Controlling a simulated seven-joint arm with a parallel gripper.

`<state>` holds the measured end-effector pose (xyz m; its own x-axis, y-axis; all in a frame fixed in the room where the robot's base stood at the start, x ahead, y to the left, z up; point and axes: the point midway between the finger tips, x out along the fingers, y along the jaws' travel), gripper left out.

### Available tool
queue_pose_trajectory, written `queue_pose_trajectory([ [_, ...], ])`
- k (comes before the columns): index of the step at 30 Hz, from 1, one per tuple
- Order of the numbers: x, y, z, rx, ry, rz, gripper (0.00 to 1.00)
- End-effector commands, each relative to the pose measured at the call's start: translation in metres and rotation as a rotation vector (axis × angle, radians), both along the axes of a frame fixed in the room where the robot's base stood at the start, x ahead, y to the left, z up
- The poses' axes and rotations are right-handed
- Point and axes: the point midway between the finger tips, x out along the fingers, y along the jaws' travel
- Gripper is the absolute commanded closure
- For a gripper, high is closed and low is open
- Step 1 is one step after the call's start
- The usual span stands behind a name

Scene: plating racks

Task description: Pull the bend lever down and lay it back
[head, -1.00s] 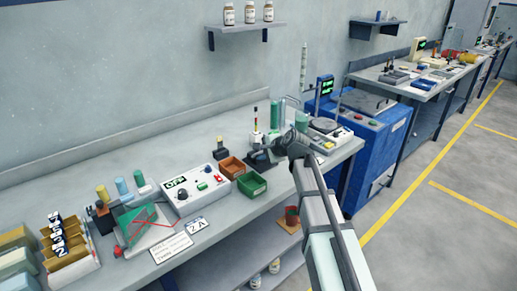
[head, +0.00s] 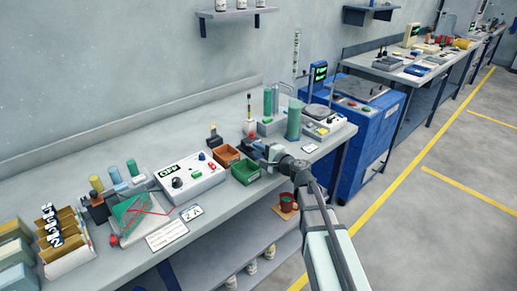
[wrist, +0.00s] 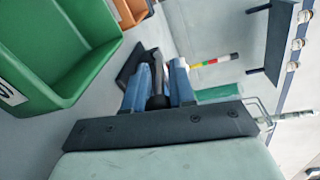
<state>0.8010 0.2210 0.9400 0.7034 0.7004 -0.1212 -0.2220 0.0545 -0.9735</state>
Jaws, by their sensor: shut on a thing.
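The bend lever (wrist: 157,88) is a dark grey bar that stands between the two blue fingers of my gripper (wrist: 158,84) in the wrist view. The fingers are shut on it. Its dark base (wrist: 127,66) lies on the bench just beyond the fingers, partly hidden by them. In the head view my gripper (head: 267,151) reaches in low over the bench, right of the green bin. There the lever is too small and too covered to tell its exact tilt.
The green bin (head: 246,173) and the orange bin (head: 224,153) stand close to the left. A control box (head: 188,178) reading OFF is further left. Green cylinders (head: 293,121) and a striped thin post (head: 249,107) stand behind. The bench's front edge is near the arm.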

Motion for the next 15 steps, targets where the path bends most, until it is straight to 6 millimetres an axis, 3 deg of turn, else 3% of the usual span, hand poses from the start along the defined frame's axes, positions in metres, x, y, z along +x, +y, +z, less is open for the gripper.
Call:
queue_pose_trajectory([
  [15,-0.0003,0.0007,-0.0047,0.040,-0.041,0.004,1.00],
])
